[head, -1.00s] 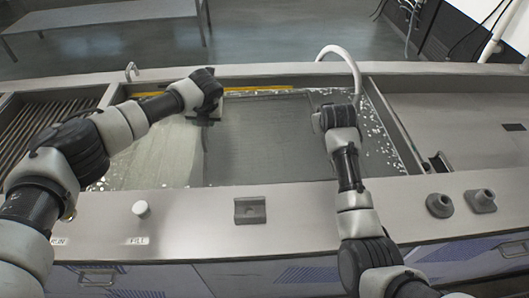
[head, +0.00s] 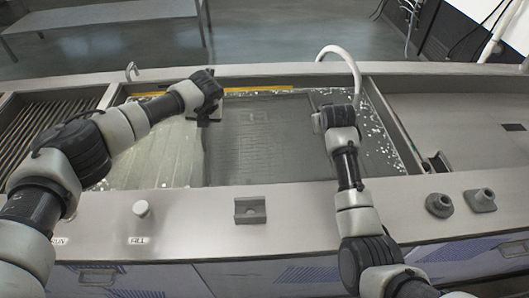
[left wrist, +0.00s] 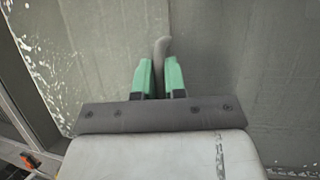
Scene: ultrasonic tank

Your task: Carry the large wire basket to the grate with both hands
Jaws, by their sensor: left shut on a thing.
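The large wire basket (head: 262,135) shows as a grey mesh block in the middle of the tank, between my two arms. Its far edge is near the yellow strip. My left gripper (head: 205,118) is at the basket's left side. In the left wrist view its green fingers (left wrist: 160,80) are closed on a grey upright piece of the basket (left wrist: 161,50). My right gripper (head: 320,120) is at the basket's right side; its fingers are hidden behind the wrist, so its grip cannot be seen. The slatted grate (head: 38,125) lies at the far left.
The tank's metal divider (head: 108,98) stands between the grate and the water. A white curved pipe (head: 345,55) rises behind my right gripper. A white knob (head: 141,208), a bracket (head: 250,210) and two grey fittings (head: 440,204) sit on the front ledge. The right counter is mostly clear.

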